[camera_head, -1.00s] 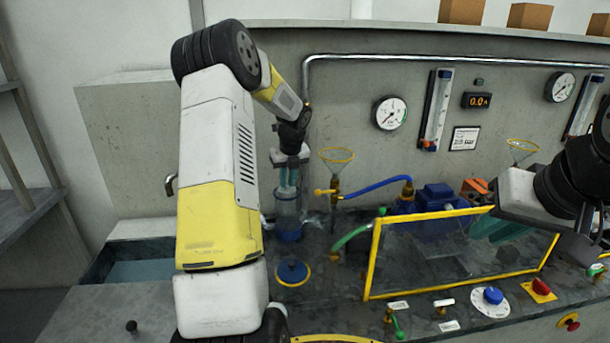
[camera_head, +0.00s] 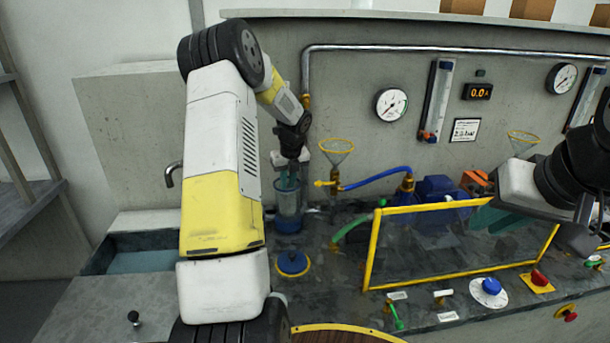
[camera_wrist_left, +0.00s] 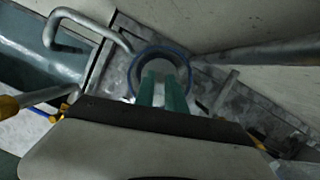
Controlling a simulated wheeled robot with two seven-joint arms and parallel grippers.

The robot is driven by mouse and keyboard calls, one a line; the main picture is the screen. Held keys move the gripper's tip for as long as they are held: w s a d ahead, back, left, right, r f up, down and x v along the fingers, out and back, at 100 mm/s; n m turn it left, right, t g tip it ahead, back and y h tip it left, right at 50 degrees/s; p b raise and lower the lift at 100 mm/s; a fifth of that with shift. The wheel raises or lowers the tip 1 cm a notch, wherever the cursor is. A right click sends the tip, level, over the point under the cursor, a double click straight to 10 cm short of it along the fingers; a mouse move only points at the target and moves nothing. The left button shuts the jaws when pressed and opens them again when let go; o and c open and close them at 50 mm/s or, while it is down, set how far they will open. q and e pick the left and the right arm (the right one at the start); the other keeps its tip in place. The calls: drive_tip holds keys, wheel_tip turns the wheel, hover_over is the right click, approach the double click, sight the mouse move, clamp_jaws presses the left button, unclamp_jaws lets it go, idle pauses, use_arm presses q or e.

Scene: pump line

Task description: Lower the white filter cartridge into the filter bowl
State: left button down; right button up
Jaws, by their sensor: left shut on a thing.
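The filter bowl (camera_head: 288,211) is a clear cylinder with a blue base, standing upright on the bench left of the centre. In the left wrist view its round blue rim (camera_wrist_left: 160,47) shows beyond the fingertips. My left gripper (camera_head: 288,184) points down at the mouth of the bowl. Its teal fingers (camera_wrist_left: 163,90) are shut on the pale cartridge (camera_wrist_left: 163,68), which is mostly hidden by the fingers and the bowl wall. I cannot tell how deep it sits. My right gripper (camera_head: 497,220) is at the right, with teal fingers near the clear panel; its opening is unclear.
A blue round cap (camera_head: 293,262) lies on the bench in front of the bowl. A yellow-rimmed funnel (camera_head: 336,146) and blue hose (camera_head: 375,183) stand to the right. A yellow-framed clear panel (camera_head: 455,245) is further right. A sink (camera_head: 140,262) is at left.

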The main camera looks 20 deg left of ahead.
use_arm(q)
drive_tip(key=shift+f, duration=0.1)
drive_tip(key=c, duration=1.3)
unclamp_jaws()
drive_tip(key=shift+c, duration=1.2)
wheel_tip(320, 180, up, 12)
